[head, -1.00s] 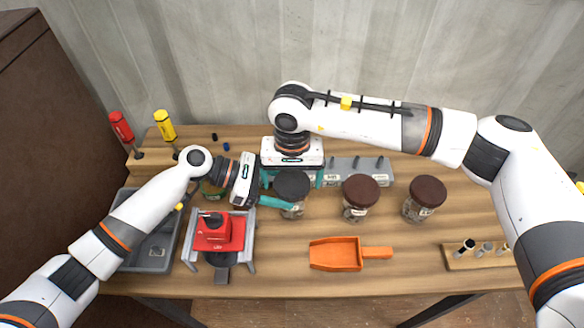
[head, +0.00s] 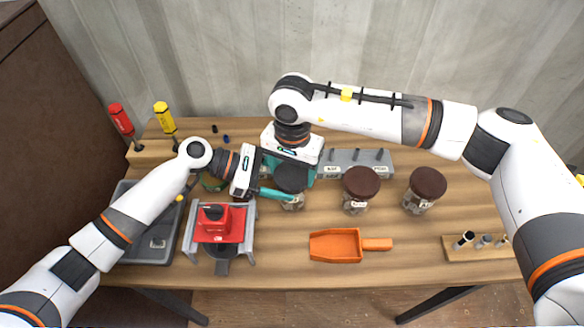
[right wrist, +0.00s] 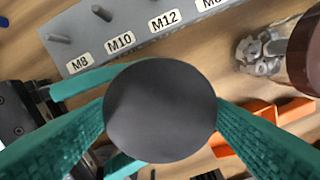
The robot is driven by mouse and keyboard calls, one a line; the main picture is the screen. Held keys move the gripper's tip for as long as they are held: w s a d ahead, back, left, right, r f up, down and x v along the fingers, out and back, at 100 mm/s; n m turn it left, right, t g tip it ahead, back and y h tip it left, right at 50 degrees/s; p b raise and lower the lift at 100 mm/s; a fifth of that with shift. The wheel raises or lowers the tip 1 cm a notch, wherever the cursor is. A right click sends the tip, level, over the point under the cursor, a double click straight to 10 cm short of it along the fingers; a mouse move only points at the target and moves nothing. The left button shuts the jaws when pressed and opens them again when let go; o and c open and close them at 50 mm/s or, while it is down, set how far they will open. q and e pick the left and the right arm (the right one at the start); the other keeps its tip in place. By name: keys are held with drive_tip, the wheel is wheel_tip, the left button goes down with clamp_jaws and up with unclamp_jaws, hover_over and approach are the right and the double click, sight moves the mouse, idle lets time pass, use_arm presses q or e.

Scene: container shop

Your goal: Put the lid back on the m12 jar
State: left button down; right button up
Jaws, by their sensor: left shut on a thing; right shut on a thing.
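A clear jar (head: 293,205) stands on the table with a dark round lid (head: 290,181) over its mouth. I cannot tell whether the lid is seated or threaded. My right gripper (head: 289,173) comes from above, shut on the lid. In the right wrist view the lid (right wrist: 160,110) sits between its teal fingers and hides the jar. My left gripper (head: 287,195) comes from the left, shut on the jar, with its teal fingers around the jar's upper part. The jar's label is too small to read.
Two brown-lidded jars (head: 361,189), (head: 425,190) stand to the right. A grey block (head: 358,160) with posts, labelled M8, M10 and M12, is behind. An orange scoop (head: 335,245) and red fixture (head: 217,222) lie in front. A grey tray (head: 128,190) is at left.

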drive_tip(key=shift+m, duration=0.9)
drive_tip(key=o, duration=1.1)
drive_tip(key=shift+r, duration=0.1)
drive_tip(key=shift+r, duration=2.2)
